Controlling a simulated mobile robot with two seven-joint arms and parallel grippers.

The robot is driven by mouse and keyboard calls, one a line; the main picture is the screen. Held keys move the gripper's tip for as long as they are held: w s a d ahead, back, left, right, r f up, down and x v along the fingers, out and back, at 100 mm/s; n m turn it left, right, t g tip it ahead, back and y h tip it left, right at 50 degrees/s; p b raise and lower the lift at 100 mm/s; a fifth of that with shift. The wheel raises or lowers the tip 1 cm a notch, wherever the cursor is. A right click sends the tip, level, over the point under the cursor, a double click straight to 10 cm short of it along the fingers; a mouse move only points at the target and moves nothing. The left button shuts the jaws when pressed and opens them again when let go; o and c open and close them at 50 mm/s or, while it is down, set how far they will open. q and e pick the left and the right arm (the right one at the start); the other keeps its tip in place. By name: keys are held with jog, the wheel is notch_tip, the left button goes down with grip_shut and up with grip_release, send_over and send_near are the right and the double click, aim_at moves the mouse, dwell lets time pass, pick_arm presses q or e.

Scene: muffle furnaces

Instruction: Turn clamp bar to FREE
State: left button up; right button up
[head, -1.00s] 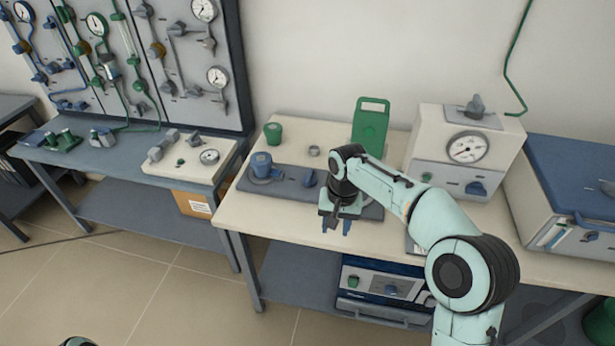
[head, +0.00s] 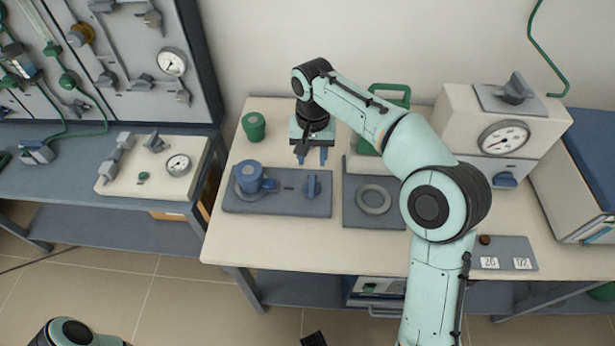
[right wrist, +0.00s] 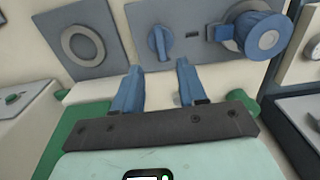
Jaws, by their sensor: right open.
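A dark plate (head: 278,207) lies on the bench with a small blue bar-like handle (head: 312,186) at its right end, which I take for the clamp bar. A blue cup-shaped part (head: 249,177) stands at the plate's left end. In the right wrist view the blue handle (right wrist: 159,43) stands upright in the picture on its round base, just beyond the fingertips. My right gripper (head: 311,157) is open and empty, behind the handle and apart from it. In the right wrist view nothing is between its blue fingers (right wrist: 160,78). No FREE marking is readable.
A second plate with a grey ring (head: 373,199) lies to the right. A green cup (head: 254,126) stands behind the blue cup, and a green holder (head: 392,95) stands behind my right arm. A cream gauge box (head: 502,130) is further right.

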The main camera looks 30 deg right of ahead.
aim_at(312, 187)
notch_tip(312, 187, down, 12)
jog(key=shift+r+b, duration=0.1)
jog(key=shift+b, duration=0.8)
grip_shut()
